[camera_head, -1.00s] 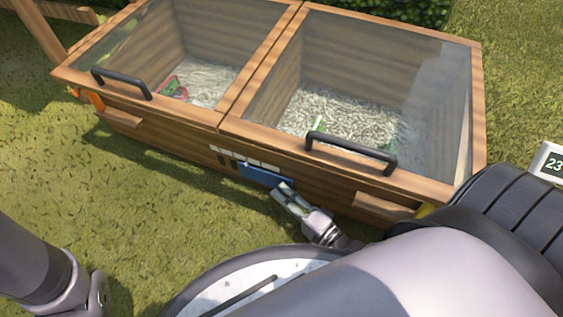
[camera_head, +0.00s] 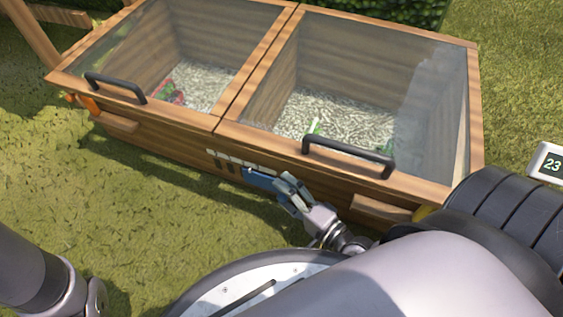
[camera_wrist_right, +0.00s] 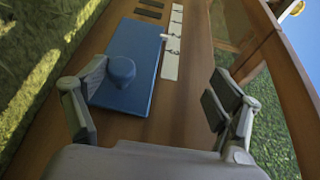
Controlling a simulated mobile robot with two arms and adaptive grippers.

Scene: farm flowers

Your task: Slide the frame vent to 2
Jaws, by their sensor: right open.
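The frame vent is a blue sliding plate (camera_wrist_right: 128,72) with a round blue knob (camera_wrist_right: 121,71) on the front wooden wall of the cold frame; the plate also shows in the head view (camera_head: 260,180). A white marked strip (camera_wrist_right: 172,45) runs along it, its marks too small to read. Dark slots (camera_wrist_right: 150,8) show beyond the plate's far end. My right gripper (camera_wrist_right: 160,98) is open in front of the plate, one finger beside the knob and the other beyond the strip; it also shows in the head view (camera_head: 285,188). My left gripper is not clearly visible.
The cold frame has two glass lids with black handles (camera_head: 350,158) (camera_head: 115,87). Wooden ledges (camera_head: 382,208) stick out of its front. Grass lies clear in front.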

